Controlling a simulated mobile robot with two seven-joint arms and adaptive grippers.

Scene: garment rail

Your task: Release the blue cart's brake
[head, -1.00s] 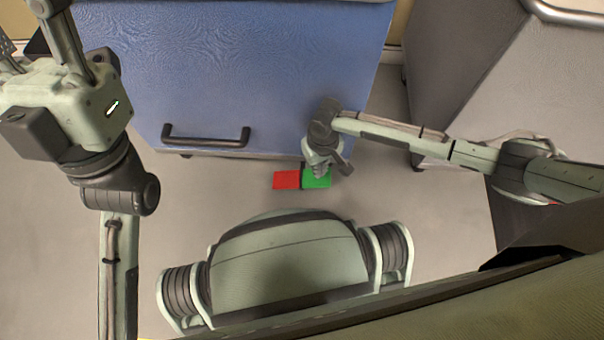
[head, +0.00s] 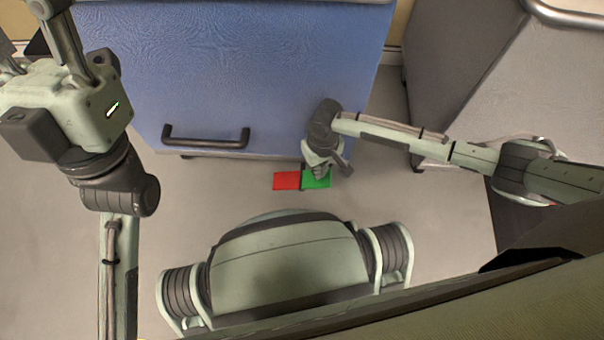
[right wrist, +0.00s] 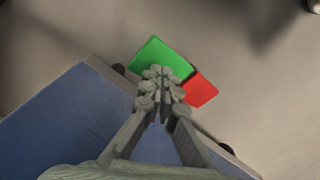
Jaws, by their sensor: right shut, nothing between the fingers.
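The blue cart (head: 230,75) stands ahead with a black handle (head: 206,143) on its near face. At its lower edge, close to the floor, a red pedal (head: 286,181) and a green pedal (head: 318,181) sit side by side. My right gripper (head: 320,172) points down over the green pedal and hides part of it. In the right wrist view its closed fingertips (right wrist: 162,73) overlap the green pedal (right wrist: 152,58), near the red pedal (right wrist: 200,90). I cannot tell whether they touch it. My left gripper (head: 40,50) is high at the left; its fingertips are cut off.
A grey cabinet-like unit (head: 510,85) with a metal bar (head: 565,13) stands to the right of the cart. Grey floor (head: 440,215) is clear between the cart and my base.

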